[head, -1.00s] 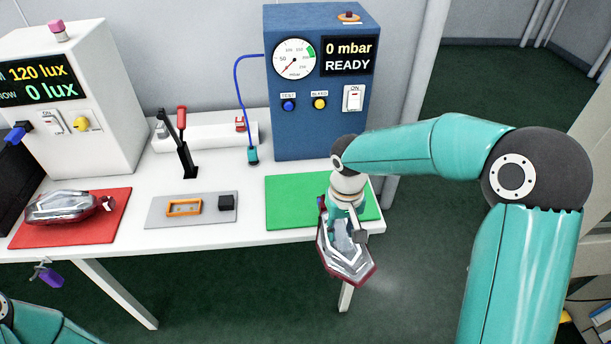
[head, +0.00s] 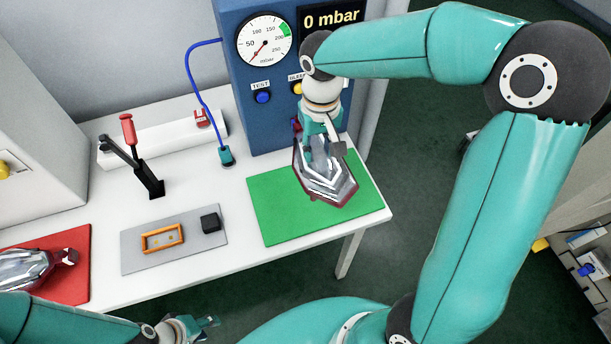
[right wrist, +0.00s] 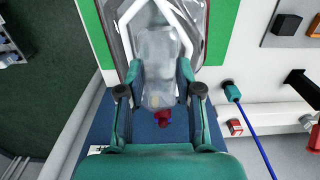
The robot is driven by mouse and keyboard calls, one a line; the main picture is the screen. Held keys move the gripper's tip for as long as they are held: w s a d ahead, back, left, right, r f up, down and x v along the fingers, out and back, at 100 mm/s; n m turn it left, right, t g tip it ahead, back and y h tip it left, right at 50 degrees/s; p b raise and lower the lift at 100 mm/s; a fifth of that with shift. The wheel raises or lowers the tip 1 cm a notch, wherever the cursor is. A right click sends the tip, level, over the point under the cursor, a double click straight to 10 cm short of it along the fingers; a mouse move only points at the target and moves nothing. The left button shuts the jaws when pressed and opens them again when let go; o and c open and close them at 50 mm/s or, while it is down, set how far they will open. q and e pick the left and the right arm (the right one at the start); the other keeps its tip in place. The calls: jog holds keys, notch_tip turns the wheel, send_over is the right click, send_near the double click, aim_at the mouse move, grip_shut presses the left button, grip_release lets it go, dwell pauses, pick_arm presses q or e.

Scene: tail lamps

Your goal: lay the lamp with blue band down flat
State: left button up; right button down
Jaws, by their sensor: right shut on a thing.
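The lamp with blue band (head: 326,182) is a clear and silver tail lamp with a dark red rim. My right gripper (head: 322,152) is shut on it and holds it over the green mat (head: 275,218). The lamp looks tilted, lens end toward the front; I cannot tell whether it touches the mat. In the right wrist view the lamp (right wrist: 158,50) sits between both fingers, with a small red and blue part at its near end. My left gripper (head: 205,324) is low at the table's front, apart from everything; its finger opening is unclear.
A second lamp (head: 25,268) lies on the red mat (head: 78,265) at left. A grey plate (head: 190,245) holds an orange frame (head: 162,238) and a black block (head: 210,222). The blue gauge box (head: 240,110) stands right behind the green mat. A lever clamp (head: 148,178) stands further left.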

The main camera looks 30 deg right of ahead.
notch_tip(320, 180, down, 6)
jog(key=shift+w+r+p, duration=0.1)
jog(key=shift+p, duration=0.2)
jog(key=shift+f, duration=1.85)
jog(key=shift+f, duration=0.1)
jog(key=c, duration=0.8)
grip_release()
jog(key=shift+o, duration=0.2)
